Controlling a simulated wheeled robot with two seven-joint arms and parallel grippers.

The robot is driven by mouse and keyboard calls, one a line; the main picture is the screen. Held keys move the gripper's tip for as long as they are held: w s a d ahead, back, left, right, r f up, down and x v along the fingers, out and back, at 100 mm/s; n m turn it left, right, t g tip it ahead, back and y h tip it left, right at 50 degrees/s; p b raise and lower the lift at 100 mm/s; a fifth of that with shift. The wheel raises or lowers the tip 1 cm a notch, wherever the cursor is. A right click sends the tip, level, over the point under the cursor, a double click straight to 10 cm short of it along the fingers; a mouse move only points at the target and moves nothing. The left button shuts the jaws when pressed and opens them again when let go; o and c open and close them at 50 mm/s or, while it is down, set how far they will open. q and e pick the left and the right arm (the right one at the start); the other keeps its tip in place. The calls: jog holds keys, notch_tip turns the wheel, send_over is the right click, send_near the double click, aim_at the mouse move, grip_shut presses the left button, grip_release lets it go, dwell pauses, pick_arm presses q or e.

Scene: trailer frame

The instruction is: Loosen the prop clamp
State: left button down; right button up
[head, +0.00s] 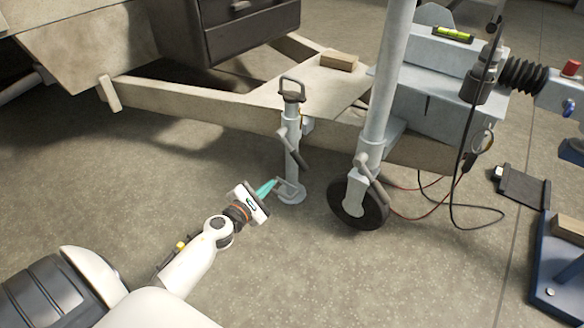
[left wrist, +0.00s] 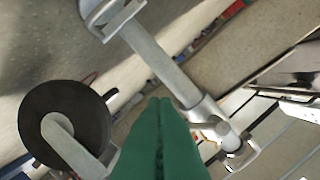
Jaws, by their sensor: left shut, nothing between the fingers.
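The prop (head: 291,145) is a grey upright tube with a loop handle on top and a round foot on the floor, beside the trailer frame. In the left wrist view the shut green fingers (left wrist: 160,103) overlap the picture of a grey tube (left wrist: 160,65), likely the prop; contact cannot be told. My right gripper is not in view.
The jockey wheel (head: 357,203) and its tall post (head: 391,70) stand right of the prop. The trailer frame (head: 185,103) runs behind, with a wooden block (head: 340,61) on it. Cables (head: 452,190) hang at right. The floor in front is clear.

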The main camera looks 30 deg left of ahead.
aim_at(294, 151)
pick_arm(q)
jog(key=w+f+b, duration=0.1)
jog(key=w+b, duration=0.2)
jog(key=w, duration=0.7)
jog(key=shift+s+d+r+p, duration=0.3)
jog(key=shift+d+r+p, duration=0.3)
jog(key=shift+r+p, duration=0.1)
jog(key=shift+s+d+r+p, duration=0.25)
jog(key=shift+d+r+p, duration=0.35)
jog(key=shift+r+p, duration=0.1)
jog(key=shift+d+r, duration=0.1)
jog(key=shift+d, duration=0.05)
